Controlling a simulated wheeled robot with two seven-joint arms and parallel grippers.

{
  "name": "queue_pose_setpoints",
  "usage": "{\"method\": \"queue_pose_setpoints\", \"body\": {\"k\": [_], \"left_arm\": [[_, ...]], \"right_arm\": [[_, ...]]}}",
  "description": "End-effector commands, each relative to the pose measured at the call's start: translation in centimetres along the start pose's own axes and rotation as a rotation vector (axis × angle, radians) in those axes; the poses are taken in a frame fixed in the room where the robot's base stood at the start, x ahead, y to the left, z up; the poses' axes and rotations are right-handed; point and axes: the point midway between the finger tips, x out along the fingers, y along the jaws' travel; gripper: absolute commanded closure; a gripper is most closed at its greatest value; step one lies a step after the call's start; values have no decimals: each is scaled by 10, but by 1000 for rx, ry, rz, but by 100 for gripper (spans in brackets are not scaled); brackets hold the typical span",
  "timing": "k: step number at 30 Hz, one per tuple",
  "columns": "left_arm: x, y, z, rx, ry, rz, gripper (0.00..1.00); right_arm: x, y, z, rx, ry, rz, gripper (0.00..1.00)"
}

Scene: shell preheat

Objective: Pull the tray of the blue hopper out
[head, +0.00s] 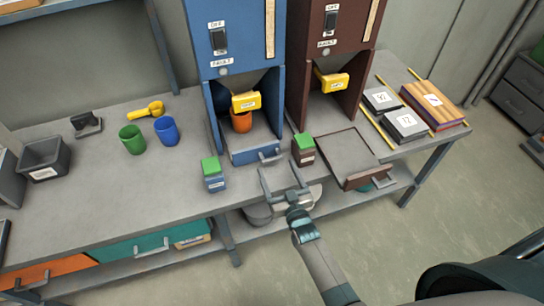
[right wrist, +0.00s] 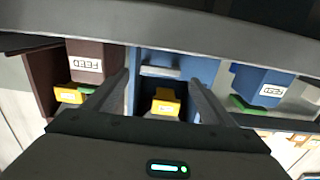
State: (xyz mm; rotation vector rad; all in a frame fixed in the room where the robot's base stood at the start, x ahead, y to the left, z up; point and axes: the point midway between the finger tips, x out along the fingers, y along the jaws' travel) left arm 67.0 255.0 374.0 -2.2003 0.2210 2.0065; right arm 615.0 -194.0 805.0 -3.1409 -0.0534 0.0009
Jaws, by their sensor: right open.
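The blue hopper (head: 232,45) stands on the bench. Its blue tray (head: 252,152) sits under the yellow spout (head: 246,101), front panel near the hopper's front edges, with a grey handle (head: 270,155). An orange cup (head: 241,122) stands in the bay behind the tray front. My right gripper (head: 279,169) is open and empty, just in front of the tray, apart from the handle in the head view. In the right wrist view the handle (right wrist: 160,72) shows between the two fingers (right wrist: 158,92); contact cannot be told. My left gripper is not in view.
The brown hopper (head: 330,50) is to the right, its tray (head: 350,158) pulled out. Green-topped blocks, one blue (head: 213,180) and one brown (head: 304,155), flank the blue tray. Green (head: 132,140) and blue (head: 167,131) cups stand left. The bench front edge lies below my gripper.

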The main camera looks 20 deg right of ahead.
Motion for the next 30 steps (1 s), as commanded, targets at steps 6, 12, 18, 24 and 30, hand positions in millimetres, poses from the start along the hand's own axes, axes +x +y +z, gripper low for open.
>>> {"method": "queue_pose_setpoints", "body": {"k": [6, 12, 18, 24, 30], "left_arm": [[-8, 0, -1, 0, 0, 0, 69], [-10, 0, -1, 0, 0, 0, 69], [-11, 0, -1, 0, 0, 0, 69], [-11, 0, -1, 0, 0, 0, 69], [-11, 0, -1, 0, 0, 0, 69]], "right_arm": [[35, 0, -2, 0, 1, 0, 23], [54, 0, -1, 0, 1, 0, 23], [61, 0, -1, 0, 1, 0, 23], [61, 0, 0, 0, 1, 0, 23], [60, 0, 0, 0, 1, 0, 56]]}}
